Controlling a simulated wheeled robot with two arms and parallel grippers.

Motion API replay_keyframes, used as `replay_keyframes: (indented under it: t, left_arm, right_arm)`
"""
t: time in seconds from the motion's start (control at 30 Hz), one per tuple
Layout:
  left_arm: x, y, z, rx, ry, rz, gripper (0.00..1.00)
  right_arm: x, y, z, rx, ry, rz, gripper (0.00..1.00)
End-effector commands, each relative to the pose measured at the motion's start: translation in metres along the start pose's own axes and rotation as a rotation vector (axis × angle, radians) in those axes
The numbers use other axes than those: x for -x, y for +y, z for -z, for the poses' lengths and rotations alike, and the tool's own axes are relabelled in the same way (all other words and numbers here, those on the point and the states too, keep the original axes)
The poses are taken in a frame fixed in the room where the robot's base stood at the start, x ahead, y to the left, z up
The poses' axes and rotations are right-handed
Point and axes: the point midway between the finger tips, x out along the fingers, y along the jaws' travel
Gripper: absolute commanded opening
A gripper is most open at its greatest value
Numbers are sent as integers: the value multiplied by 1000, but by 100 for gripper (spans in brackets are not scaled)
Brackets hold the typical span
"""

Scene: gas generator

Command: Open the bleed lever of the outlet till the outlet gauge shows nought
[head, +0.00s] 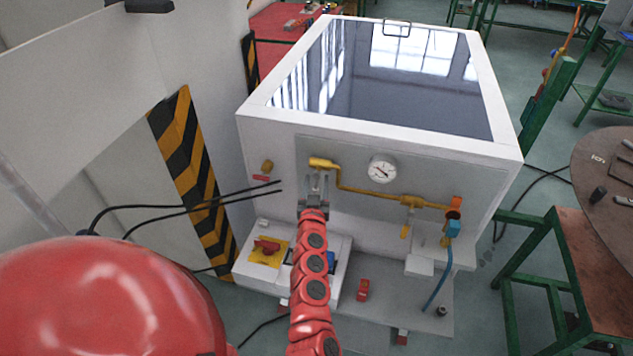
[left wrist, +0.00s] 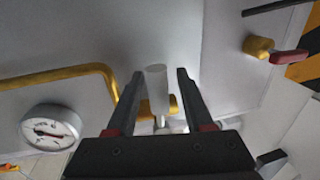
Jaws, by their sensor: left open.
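The white dial gauge (head: 383,168) sits on the front panel of the white cabinet; its dark needle is too small to read for certain. It also shows in the left wrist view (left wrist: 50,128). My left gripper (head: 318,178) is open in front of the panel, just below the left end of the yellow pipe (head: 370,192). In the left wrist view my left gripper (left wrist: 158,78) has a pale cylinder (left wrist: 156,82) between its spread fingers, apparently without contact. A yellow lever (head: 405,231) hangs under a pipe fitting (head: 410,201). Which part is the bleed lever is unclear.
A small valve with a red handle (head: 261,178) is left of my gripper. A yellow base with a red switch (head: 266,247) and a red item (head: 363,290) are lower down. Black cables (head: 190,207) run at left. A blue fitting (head: 452,229) is at right.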

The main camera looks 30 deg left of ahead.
Motion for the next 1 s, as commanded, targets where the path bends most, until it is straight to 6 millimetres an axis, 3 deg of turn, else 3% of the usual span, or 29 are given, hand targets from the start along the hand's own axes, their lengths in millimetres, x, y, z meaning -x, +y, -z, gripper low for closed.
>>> replay_keyframes:
  t: [0.2,0.5,1.0]
  left_arm:
    - [0,0,0,0,0,0,52]
    - [0,0,0,0,0,0,0]
    - [0,0,0,0,1,0,0]
  right_arm:
    - [0,0,0,0,0,0,0]
    - [0,0,0,0,0,0,0]
    - [0,0,0,0,0,0,0]
